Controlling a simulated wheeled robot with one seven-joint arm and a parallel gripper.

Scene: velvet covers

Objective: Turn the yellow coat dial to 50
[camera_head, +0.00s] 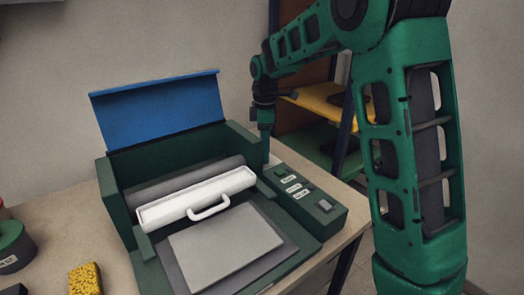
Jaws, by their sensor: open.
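A dark green machine (112,205) with a raised blue lid (160,108) stands on the table. Its control panel (322,213) runs along the right side, with several small dark controls and white labels. The label text is too small to read, and I cannot tell which control is the yellow coat dial; no yellow dial shows. My gripper (266,158) points down at the far end of the panel, behind the labelled controls. It is open, though its fingers are small and hard to make out. I see nothing held in it, and cannot tell whether it touches the panel.
A white bar with a handle (195,197) lies across the machine, above a grey plate (228,248). A shelf with a yellow board (322,100) stands behind my arm.

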